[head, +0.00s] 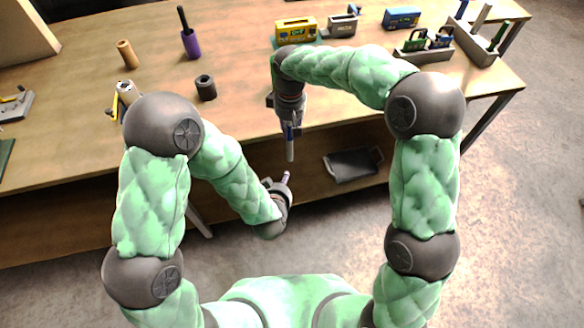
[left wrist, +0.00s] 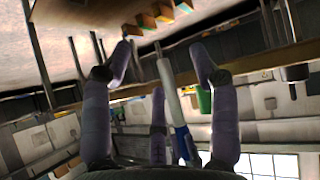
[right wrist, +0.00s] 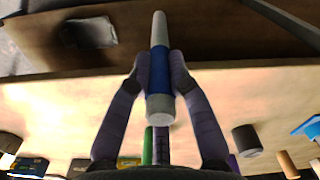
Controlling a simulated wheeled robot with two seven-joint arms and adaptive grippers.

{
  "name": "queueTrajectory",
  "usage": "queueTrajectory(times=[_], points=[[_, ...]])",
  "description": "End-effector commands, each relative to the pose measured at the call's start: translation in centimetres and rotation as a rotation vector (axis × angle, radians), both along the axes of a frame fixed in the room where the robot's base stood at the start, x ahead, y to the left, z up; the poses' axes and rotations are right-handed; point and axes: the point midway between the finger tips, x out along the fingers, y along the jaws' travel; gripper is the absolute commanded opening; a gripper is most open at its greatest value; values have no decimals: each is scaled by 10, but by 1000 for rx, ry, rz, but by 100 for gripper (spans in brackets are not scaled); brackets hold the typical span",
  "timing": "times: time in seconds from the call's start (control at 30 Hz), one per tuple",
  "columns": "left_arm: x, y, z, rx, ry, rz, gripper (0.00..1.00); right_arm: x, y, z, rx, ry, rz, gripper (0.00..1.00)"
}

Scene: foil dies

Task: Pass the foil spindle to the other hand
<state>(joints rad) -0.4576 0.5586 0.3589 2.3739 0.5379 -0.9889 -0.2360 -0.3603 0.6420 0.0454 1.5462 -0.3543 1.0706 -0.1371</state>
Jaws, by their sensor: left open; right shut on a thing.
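The foil spindle is a slim rod with pale grey ends and a blue middle. In the head view the spindle (head: 290,150) hangs upright below my right gripper (head: 289,122). In the right wrist view the fingers of my right gripper (right wrist: 160,70) are shut on the blue part of the spindle (right wrist: 160,108). My left gripper (head: 284,182) is open just below the spindle's lower end. In the left wrist view the spindle (left wrist: 168,75) shows between the spread fingers of my left gripper (left wrist: 163,65); I cannot tell whether they touch it.
Both grippers are in front of the wooden table (head: 240,105). A dark tray (head: 352,165) lies on the lower shelf. On the table are a dark cylinder (head: 205,88), a purple-handled tool (head: 190,42), a tan cylinder (head: 127,54), a yellow box (head: 295,30) and a blue box (head: 401,17).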

Motion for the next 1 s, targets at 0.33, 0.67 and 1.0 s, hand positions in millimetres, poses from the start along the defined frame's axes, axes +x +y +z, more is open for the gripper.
queueTrajectory(times=[0.33,0.67,1.0], points=[[1,-32,84,62,-288,-4,60,0,0,0,1,-1,0,0],[16,-36,88,72,-324,4,60,0,0,0,1,-1,0,0],[68,-40,65,71,-322,3,60,0,0,0,1,-1,0,0]])
